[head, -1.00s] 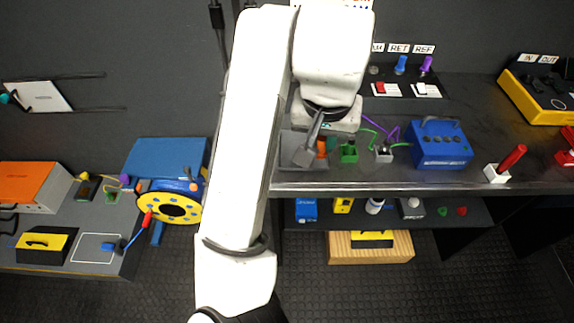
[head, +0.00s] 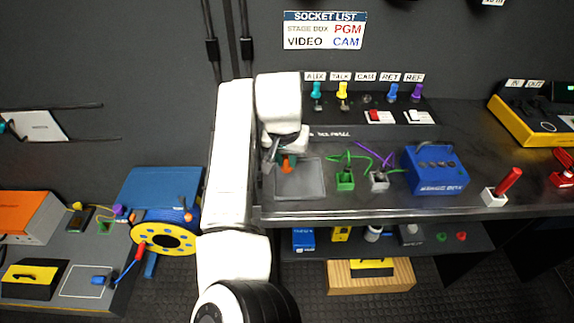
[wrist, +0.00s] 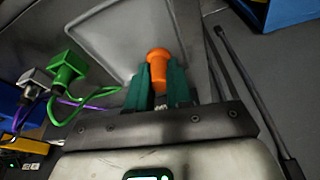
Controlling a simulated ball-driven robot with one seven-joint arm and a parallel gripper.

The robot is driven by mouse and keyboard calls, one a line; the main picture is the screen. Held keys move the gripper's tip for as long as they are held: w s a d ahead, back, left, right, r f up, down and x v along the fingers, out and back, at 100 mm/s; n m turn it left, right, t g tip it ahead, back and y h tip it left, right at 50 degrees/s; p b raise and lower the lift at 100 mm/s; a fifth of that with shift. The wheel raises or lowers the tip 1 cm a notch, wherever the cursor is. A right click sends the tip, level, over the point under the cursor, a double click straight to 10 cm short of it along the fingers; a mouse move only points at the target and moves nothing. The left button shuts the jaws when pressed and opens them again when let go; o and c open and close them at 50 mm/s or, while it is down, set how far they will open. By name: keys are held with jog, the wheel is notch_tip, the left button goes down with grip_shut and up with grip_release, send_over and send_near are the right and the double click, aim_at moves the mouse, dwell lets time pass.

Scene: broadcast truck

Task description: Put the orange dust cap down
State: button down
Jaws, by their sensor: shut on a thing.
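The orange dust cap (head: 288,163) is held at the fingertips of my gripper (head: 281,164), at the left end of the bench. In the wrist view the cap (wrist: 158,66) sticks out between the two teal fingers of my gripper (wrist: 159,84), which are shut on it. A shallow grey tray (head: 312,190) with a raised rim lies on the bench beside and beneath the cap. In the wrist view the tray (wrist: 115,40) lies beyond the cap. I cannot tell the height of the cap above the tray.
Green (head: 345,180) and grey (head: 379,181) connectors with cables stand right of the tray, then a blue box (head: 436,168) and a red-handled switch (head: 503,187). A socket panel (head: 365,104) with coloured plugs is behind. A cable reel (head: 163,237) stands lower left.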

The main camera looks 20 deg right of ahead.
jog(key=shift+s+f, duration=0.1)
jog(key=shift+f, duration=1.2)
jog(key=shift+f, duration=0.15)
jog(key=c, duration=1)
grip_release()
jog(key=v, duration=1.2)
jog(key=shift+a, duration=0.1)
